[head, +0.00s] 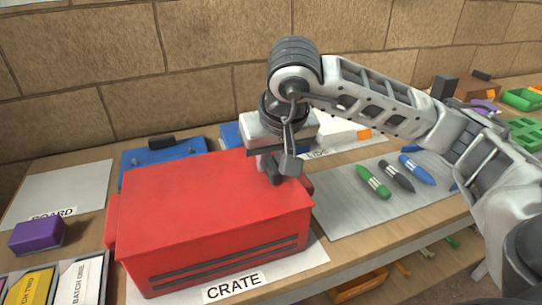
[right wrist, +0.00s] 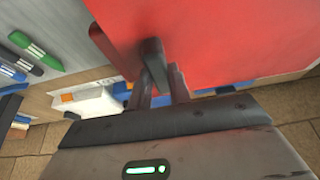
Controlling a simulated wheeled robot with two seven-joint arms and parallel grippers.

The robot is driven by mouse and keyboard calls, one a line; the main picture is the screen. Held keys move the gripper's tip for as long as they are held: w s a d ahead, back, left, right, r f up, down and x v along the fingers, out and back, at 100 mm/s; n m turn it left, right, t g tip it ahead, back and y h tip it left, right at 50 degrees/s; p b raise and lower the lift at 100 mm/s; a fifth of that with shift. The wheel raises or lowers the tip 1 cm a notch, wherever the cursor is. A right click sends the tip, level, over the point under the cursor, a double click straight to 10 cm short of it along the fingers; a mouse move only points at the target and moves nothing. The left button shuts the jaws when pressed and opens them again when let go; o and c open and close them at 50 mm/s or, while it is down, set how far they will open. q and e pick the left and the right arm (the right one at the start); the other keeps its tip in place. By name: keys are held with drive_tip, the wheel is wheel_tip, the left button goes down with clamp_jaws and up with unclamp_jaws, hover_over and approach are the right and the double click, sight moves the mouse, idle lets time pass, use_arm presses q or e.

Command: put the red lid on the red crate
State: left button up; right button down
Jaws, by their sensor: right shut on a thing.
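The red crate (head: 215,258) stands at the front of the bench, behind the CRATE label, with dark slots along its front. The red lid (head: 190,195) forms the flat top over it and looks level; I see no clear gap between them, but the far edges are hidden. My right gripper (head: 268,165) is at the lid's right part, shut on its dark handle (head: 275,175). In the right wrist view, the fingers (right wrist: 160,82) are at the handle (right wrist: 154,62), with the red lid (right wrist: 225,40) beyond. My left gripper is not in view.
Behind the crate lie a blue lid (head: 150,158) with a dark handle and a white piece (head: 340,131). Green, black and blue markers (head: 398,176) lie on a grey mat at right. A purple block (head: 37,234) and notebooks (head: 80,283) are at left.

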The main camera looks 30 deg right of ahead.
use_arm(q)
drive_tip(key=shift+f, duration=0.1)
use_arm(e)
drive_tip(key=c, duration=1.2)
unclamp_jaws()
drive_tip(key=shift+f, duration=0.1)
use_arm(q)
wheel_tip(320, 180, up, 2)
drive_tip(key=p, duration=0.3)
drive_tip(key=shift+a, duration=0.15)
use_arm(e)
drive_tip(key=v, duration=1.6)
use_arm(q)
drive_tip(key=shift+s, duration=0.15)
